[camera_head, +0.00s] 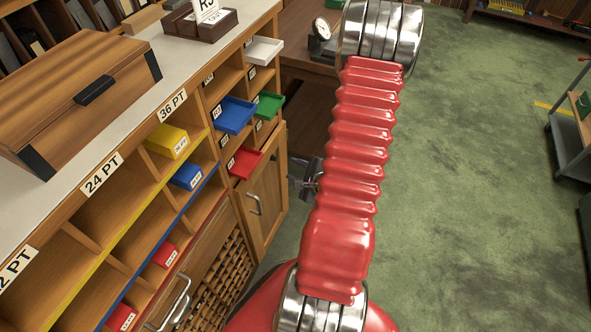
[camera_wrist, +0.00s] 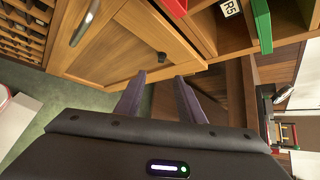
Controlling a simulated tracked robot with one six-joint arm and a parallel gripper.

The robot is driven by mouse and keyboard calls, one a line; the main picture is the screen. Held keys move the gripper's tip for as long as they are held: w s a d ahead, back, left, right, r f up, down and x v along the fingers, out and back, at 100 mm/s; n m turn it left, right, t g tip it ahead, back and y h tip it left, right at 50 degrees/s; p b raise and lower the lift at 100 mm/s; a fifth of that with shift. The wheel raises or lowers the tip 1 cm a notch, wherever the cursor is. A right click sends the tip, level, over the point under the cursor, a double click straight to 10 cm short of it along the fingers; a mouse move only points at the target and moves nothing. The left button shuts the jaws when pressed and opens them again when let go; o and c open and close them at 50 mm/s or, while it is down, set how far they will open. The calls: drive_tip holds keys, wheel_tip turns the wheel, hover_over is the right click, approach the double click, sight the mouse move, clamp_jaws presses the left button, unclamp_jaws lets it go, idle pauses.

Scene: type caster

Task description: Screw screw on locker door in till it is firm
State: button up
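The wooden locker door (camera_wrist: 125,45) fills the upper middle of the wrist view and also shows in the head view (camera_head: 270,190), below the pigeonholes. A small dark round screw head (camera_wrist: 162,57) sits on the door near its edge. My gripper (camera_wrist: 160,76) is open, with its two fingers apart and nothing between them. In the wrist view the screw head appears just beyond the fingertips, between their lines; I cannot tell the exact distance. In the head view my gripper (camera_head: 305,182) is partly hidden behind my red arm, right of the door.
A metal handle (camera_wrist: 86,22) is on the door. Pulled-out red (camera_head: 244,162), blue (camera_head: 235,115) and green (camera_head: 268,105) trays jut out above it. A wooden desk (camera_head: 310,70) stands behind my arm. Green floor (camera_head: 470,200) is open to the right.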

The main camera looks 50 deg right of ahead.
drive_tip(key=s+f+n+g, duration=0.5)
drive_tip(key=s+n, duration=0.2)
wheel_tip(320, 180, up, 5)
drive_tip(key=s+a+n+g, duration=0.2)
drive_tip(key=n+g, duration=0.2)
drive_tip(key=n, duration=0.3)
drive_tip(key=w+a+r+n+t+y, duration=0.1)
drive_tip(key=a+r+n, duration=0.6)
drive_tip(key=a+r, duration=0.8)
drive_tip(key=w+a+r+n+t+y, duration=0.2)
drive_tip(key=a+r+n, duration=0.6)
drive_tip(key=a+r, duration=0.8)
drive_tip(key=shift+w+a+r+t, duration=0.2)
drive_tip(key=shift+w+r+t, duration=0.1)
drive_tip(key=shift+w+r, duration=0.2)
drive_tip(key=shift+c, duration=0.5)
drive_tip(key=shift+s, duration=0.1)
